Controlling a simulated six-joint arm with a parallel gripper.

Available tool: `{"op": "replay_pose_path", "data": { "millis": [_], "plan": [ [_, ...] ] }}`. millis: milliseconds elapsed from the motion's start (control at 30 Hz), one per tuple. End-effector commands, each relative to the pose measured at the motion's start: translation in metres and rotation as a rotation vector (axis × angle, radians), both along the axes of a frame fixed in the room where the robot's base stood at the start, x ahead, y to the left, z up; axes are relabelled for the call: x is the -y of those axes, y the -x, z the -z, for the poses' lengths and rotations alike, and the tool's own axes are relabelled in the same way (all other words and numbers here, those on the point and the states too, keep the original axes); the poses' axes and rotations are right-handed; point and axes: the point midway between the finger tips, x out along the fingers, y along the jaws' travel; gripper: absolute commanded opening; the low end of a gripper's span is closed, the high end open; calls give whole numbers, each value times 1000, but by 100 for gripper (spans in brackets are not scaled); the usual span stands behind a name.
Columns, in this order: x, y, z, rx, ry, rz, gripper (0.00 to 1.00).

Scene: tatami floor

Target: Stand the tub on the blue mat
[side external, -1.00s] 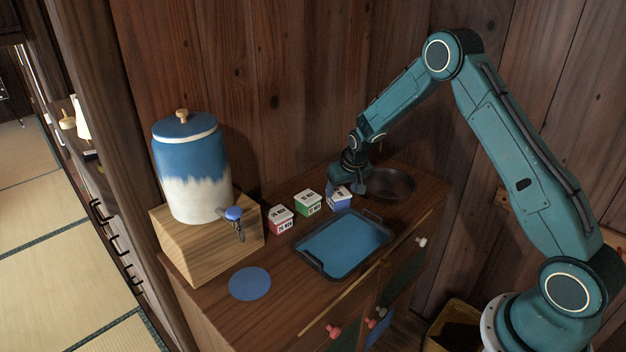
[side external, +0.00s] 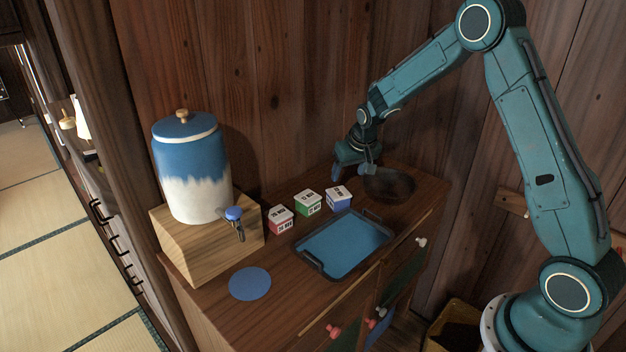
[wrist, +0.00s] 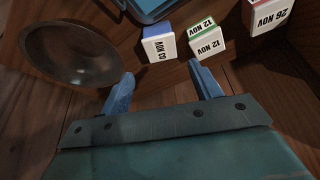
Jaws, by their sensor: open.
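Three small box-shaped tubs with white, date-printed tops stand in a row on the wooden cabinet: a red one (side external: 281,220), a green one (side external: 308,203) and a blue one (side external: 339,200). In the wrist view the blue tub (wrist: 160,45) reads "NOV", the green tub (wrist: 206,42) "12 NOV" and the red tub (wrist: 267,15) "26 NOV". The round blue mat (side external: 249,284) lies bare at the cabinet's front left. My gripper (side external: 355,173) is open and empty, above and behind the blue tub; its fingertips (wrist: 160,72) are apart from it.
A dark tray (side external: 343,246) with a blue inside lies in front of the tubs. A dark round bowl (side external: 389,185) is on the right. A blue-and-white dispenser (side external: 194,172) with a tap stands on a wooden block (side external: 200,248) at left. A wooden wall rises behind.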

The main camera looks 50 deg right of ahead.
Motion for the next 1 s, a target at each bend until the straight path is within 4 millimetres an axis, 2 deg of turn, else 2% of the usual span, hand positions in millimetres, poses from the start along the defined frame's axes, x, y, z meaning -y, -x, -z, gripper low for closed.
{"op": "replay_pose_path", "data": {
  "millis": [367,533,767,1000],
  "plan": [
    [0,0,-1,1,0,0,63],
    [-5,4,-12,5,0,-9,63],
    [-24,24,-56,17,2,-44,63],
    [-54,63,-113,32,3,-100,63]
  ]
}}
